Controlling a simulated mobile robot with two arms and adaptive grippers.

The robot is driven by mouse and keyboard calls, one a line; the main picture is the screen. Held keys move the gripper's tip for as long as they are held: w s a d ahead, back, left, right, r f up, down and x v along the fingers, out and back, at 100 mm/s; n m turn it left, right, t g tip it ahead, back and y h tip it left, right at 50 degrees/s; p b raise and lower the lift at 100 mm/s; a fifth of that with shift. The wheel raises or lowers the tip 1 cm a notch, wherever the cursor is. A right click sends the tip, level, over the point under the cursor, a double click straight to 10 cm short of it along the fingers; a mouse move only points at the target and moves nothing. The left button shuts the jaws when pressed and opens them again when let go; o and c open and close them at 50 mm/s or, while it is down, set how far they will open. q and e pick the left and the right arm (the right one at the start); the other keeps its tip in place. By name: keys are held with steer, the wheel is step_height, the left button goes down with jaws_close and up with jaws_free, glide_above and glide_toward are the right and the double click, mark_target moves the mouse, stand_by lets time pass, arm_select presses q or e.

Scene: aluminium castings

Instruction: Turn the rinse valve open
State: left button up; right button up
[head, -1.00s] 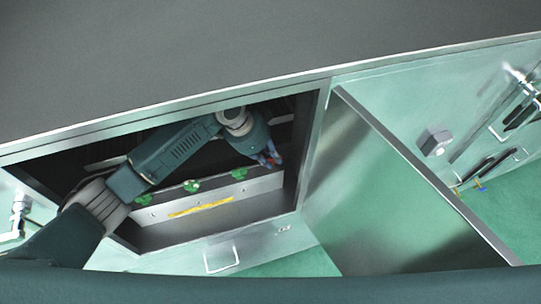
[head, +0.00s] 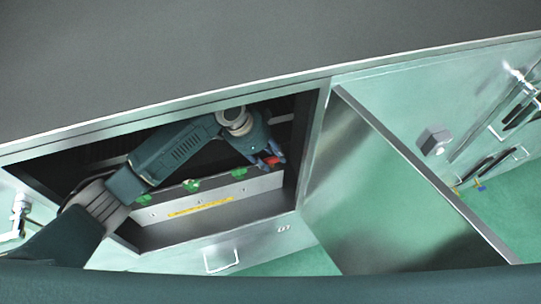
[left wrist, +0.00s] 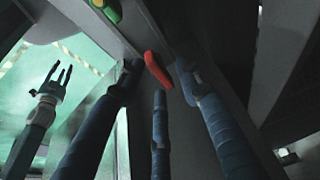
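A red valve handle (head: 270,160) sits on the metal rail inside the open cabinet, at the right end of a row of green handles. It is tilted in the left wrist view (left wrist: 157,70). My left gripper (head: 273,157) reaches into the cabinet at this handle. In the left wrist view its dark fingers (left wrist: 158,75) stand apart around the handle, with gaps still showing. Contact cannot be made out. My right gripper (left wrist: 50,82) shows at the left of the left wrist view, away from the cabinet, with its fingers spread and empty.
Green handles (head: 192,185) sit left of the red one; one shows in the left wrist view (left wrist: 108,10). A yellow label (head: 200,207) is below. The cabinet's frame and open metal door (head: 385,200) bound the opening. The dark worktop (head: 240,50) lies above.

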arm_select(q)
steer(key=w+v, duration=0.1)
steer(key=v, duration=0.6)
steer(key=shift+s+r, duration=0.3)
steer(key=shift+s, duration=0.25)
